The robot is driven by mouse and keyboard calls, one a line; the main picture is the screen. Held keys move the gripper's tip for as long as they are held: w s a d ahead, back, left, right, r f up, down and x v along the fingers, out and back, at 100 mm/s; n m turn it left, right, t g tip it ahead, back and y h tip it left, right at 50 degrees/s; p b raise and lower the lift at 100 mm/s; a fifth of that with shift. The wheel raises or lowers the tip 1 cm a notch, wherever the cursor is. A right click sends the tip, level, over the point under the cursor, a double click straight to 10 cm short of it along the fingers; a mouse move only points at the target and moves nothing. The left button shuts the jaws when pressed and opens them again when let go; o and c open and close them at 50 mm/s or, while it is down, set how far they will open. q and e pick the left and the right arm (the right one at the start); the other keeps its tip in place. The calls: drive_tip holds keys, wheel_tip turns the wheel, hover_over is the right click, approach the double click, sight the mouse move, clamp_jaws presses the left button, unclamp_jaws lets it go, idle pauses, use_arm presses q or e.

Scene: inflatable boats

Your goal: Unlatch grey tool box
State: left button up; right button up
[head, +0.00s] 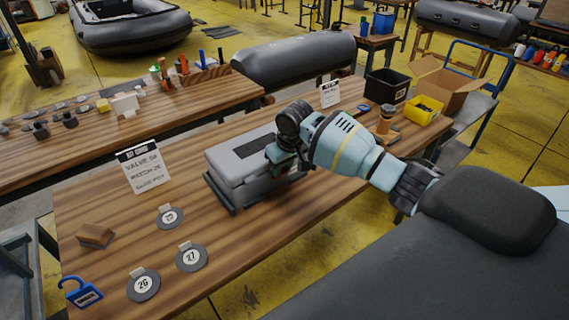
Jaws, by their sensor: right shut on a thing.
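The grey tool box (232,165) stands on the wooden workbench with its lid down and a dark strip on top. My right gripper (284,162) is at the box's right-hand front side, shut on a part of the box there. The gripper covers that part, so I cannot see the latch or tell its position. My right arm reaches in from the right. My left gripper is not in view.
A black bin (386,86), yellow bin (422,110) and cardboard box (448,87) stand beyond my arm. Bare wood lies left of the box.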

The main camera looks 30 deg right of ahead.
drive_tip(key=s+f+t, duration=0.1)
drive_tip(key=t, duration=0.1)
drive_tip(key=s+f+t, duration=0.1)
drive_tip(key=t, duration=0.1)
drive_tip(key=s+f+t, duration=0.1)
drive_tip(key=t, duration=0.2)
drive_tip(key=shift+s+d+f+y, duration=0.1)
drive_tip(key=shift+s+f+y, duration=0.15)
drive_tip(key=shift+s+y, duration=0.1)
drive_tip(key=shift+s+f+t, duration=0.15)
drive_tip(key=shift+f+t, duration=0.25)
drive_tip(key=shift+t, duration=0.7)
drive_tip(key=o, duration=1)
drive_tip(key=v, duration=0.7)
drive_tip(key=shift+s, duration=0.35)
